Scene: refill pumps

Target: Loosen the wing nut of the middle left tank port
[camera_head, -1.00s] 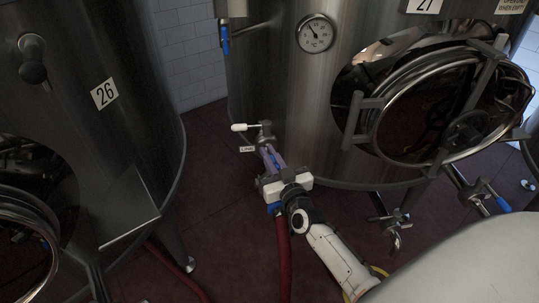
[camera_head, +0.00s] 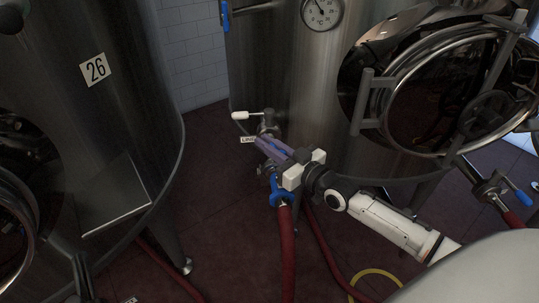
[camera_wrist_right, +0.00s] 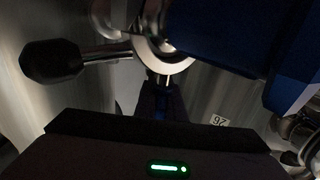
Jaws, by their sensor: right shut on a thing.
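The port with its white-handled valve (camera_head: 266,124) sticks out low on the middle tank, beside a small LINE label. My right gripper (camera_head: 273,150) reaches this port from the lower right, with its fingers at the fitting below the valve. In the right wrist view, the gripper's fingers (camera_wrist_right: 160,98) meet a small metal piece, apparently the wing nut (camera_wrist_right: 162,79), under a bright steel ring (camera_wrist_right: 165,58). The gripper is shut on it, and the fingers hide most of it. My left gripper is not in view.
A blue hose fitting (camera_head: 281,192) with a red hose (camera_head: 287,250) hangs just below my right gripper. Tank 26 (camera_head: 125,110) stands at the left. A round manway door (camera_head: 450,100) is at the right. Open red floor lies between the tanks.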

